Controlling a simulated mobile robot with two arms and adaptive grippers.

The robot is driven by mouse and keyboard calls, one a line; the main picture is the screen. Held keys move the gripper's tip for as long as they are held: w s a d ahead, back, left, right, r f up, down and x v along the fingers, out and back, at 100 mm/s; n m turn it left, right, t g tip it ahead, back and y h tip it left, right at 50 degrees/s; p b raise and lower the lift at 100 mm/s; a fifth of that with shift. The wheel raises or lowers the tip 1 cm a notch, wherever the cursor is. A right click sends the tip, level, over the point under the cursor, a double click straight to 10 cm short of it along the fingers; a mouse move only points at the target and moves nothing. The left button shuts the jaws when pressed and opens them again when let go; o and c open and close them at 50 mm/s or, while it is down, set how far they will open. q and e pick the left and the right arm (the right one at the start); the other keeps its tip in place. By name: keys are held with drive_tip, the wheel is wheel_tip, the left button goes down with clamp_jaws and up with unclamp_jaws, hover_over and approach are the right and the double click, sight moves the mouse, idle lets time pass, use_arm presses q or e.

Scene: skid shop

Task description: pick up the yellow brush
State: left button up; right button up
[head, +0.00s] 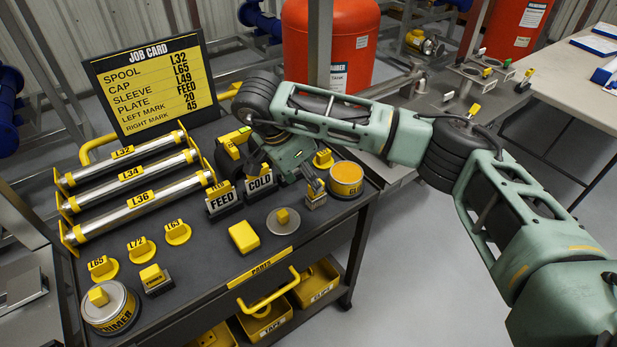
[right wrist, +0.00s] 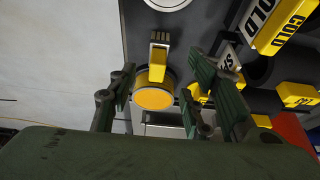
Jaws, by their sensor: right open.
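A small yellow brush (right wrist: 159,62) with a grey striped end shows in the right wrist view, beside a round yellow tin (right wrist: 154,92) with an orange top. My right gripper (head: 306,172) is over that corner, pointing down. In the wrist view its fingers (right wrist: 163,88) are apart, with the brush and tin between them in the picture; I see no clear contact. My left gripper is not in view.
FEED (head: 222,198) and COLD (head: 259,183) plates stand left of the gripper. A grey disc (head: 283,221) and a yellow block (head: 244,237) lie in front. Labelled tubes (head: 135,175), yellow caps (head: 141,249) and a primer tin (head: 110,308) occupy the cart's left.

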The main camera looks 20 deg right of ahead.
drive_tip(key=shift+w+d, duration=0.2)
drive_tip(key=shift+d, duration=0.05)
drive_tip(key=shift+d+f, duration=0.15)
drive_tip(key=shift+f, duration=0.2)
drive_tip(key=shift+s+d+f+p, duration=0.2)
drive_tip(key=shift+d+f+p, duration=0.15)
drive_tip(key=shift+f, duration=0.4)
drive_tip(key=p+x, duration=0.1)
drive_tip(key=x, duration=0.1)
drive_tip(key=shift+d+f, duration=0.1)
drive_tip(key=shift+f, duration=0.15)
drive_tip(key=shift+x, duration=0.95)
drive_tip(key=shift+w+f, duration=0.15)
drive_tip(key=c, duration=0.9)
clamp_jaws()
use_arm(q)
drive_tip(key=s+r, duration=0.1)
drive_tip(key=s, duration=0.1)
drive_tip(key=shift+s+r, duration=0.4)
